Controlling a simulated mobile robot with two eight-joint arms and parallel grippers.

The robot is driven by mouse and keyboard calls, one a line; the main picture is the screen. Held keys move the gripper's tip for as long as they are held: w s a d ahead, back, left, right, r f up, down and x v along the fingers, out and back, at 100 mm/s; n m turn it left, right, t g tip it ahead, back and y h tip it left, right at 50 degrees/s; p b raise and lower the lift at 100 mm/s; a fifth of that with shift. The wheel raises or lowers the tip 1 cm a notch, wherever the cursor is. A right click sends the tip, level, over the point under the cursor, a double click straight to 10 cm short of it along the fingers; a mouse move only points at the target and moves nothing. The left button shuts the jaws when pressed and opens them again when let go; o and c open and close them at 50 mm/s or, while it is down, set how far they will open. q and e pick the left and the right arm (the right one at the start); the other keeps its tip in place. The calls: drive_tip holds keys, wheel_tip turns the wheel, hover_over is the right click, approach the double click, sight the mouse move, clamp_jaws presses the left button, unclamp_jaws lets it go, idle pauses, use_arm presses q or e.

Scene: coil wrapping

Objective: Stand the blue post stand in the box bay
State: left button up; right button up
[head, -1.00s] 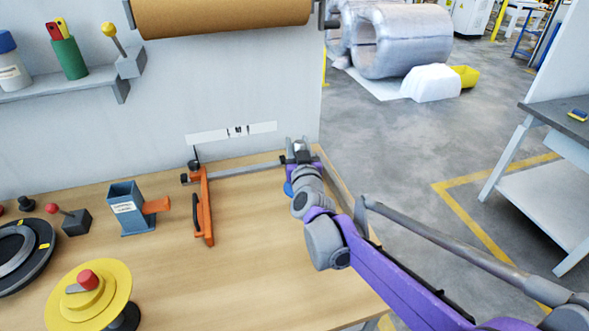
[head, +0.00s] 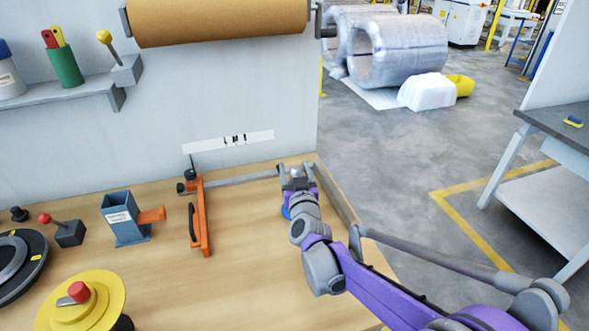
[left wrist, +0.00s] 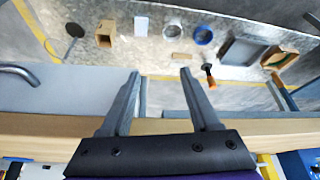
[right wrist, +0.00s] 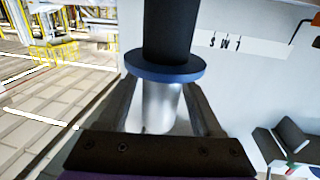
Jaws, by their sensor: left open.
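The blue post stand shows in the right wrist view as a blue round flange (right wrist: 165,72) with a dark cylinder above it and a silver section below. My right gripper (right wrist: 163,105) has its fingers on both sides of the silver section; the flange partly hides the tips. In the head view my right gripper (head: 295,178) is over the back right of the bench, and a small blue edge of the stand (head: 286,212) shows below it. My left gripper (left wrist: 160,75) is open and empty in the left wrist view. I cannot make out a marked box bay.
An orange clamp-like tool (head: 201,220) with a grey bar lies left of my right gripper on the wooden bench (head: 250,225). A blue-grey holder (head: 125,222) and a yellow disc (head: 75,310) stand farther left. The wall rises behind. The front middle is clear.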

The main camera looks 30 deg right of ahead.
drive_tip(key=shift+r, duration=0.2)
drive_tip(key=shift+s+a, duration=0.15)
drive_tip(key=shift+s, duration=0.1)
drive_tip(key=v, duration=1.1)
drive_tip(key=shift+s, duration=0.25)
